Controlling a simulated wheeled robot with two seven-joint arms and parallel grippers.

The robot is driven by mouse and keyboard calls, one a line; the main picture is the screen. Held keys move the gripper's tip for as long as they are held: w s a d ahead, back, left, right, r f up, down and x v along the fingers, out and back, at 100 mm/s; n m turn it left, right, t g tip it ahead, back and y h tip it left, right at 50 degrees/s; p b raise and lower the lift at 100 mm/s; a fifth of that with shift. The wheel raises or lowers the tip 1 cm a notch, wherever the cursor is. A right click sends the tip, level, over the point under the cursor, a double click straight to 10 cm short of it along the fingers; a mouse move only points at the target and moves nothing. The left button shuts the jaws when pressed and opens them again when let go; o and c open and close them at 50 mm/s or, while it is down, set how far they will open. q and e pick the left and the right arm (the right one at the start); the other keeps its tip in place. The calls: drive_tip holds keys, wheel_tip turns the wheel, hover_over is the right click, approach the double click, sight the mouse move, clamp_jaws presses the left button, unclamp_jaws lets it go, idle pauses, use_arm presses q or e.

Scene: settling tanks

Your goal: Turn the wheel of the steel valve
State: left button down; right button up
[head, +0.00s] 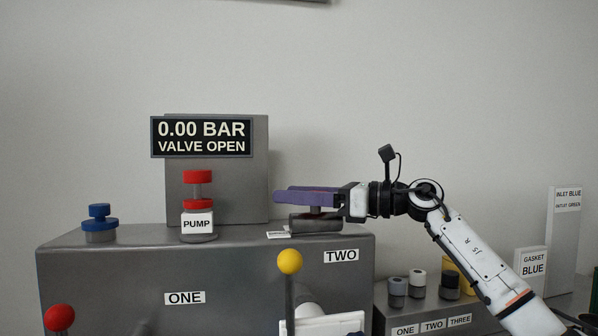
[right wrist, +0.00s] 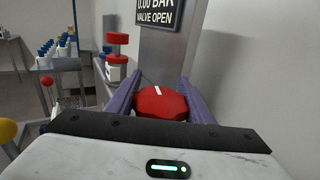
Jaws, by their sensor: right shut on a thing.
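The steel valve (head: 315,224) stands on top of the grey tank unit, at its right end. Its red wheel (right wrist: 160,103), with a white mark on top, sits between the purple fingers in the right wrist view. In the head view the fingers hide most of the wheel. My right gripper (head: 305,197) comes in level from the right and is shut on the wheel, one finger on each side. The display (head: 201,137) reads 0.00 BAR, VALVE OPEN. My left gripper is not in view.
A red knob (head: 197,177) marked PUMP and a blue knob (head: 99,211) stand left of the valve. Levers with a yellow ball (head: 289,262) and a red ball (head: 59,318) rise in front. Small capped cylinders (head: 397,287) stand on a lower box at right.

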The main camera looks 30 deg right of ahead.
drive_tip(key=g+p, duration=0.1)
drive_tip(key=n+y+p, duration=0.1)
drive_tip(key=n+g+y+p, duration=0.1)
drive_tip(key=shift+s+a+r+g, duration=0.2)
drive_tip(key=shift+s+r+g, duration=0.05)
drive_tip(key=shift+r+g, duration=0.05)
drive_tip(key=shift+s+a+f+n+g+y+p, duration=0.15)
drive_tip(key=shift+n+g+y+p, duration=0.2)
drive_tip(key=shift+g+p, duration=0.2)
drive_tip(key=shift+s+f+n+g+y+p, duration=0.1)
drive_tip(key=shift+n+g+y+p, duration=0.15)
drive_tip(key=shift+n+g+p, duration=0.3)
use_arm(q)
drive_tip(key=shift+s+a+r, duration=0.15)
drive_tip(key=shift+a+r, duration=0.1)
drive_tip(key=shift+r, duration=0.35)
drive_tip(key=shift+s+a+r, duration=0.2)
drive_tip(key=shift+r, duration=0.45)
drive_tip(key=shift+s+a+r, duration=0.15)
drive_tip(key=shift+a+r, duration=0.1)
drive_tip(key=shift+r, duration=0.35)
use_arm(e)
drive_tip(key=shift+f, duration=0.15)
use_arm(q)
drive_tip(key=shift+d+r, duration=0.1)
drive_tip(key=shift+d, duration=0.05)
use_arm(e)
drive_tip(key=o, duration=1)
drive_tip(key=shift+o, duration=0.2)
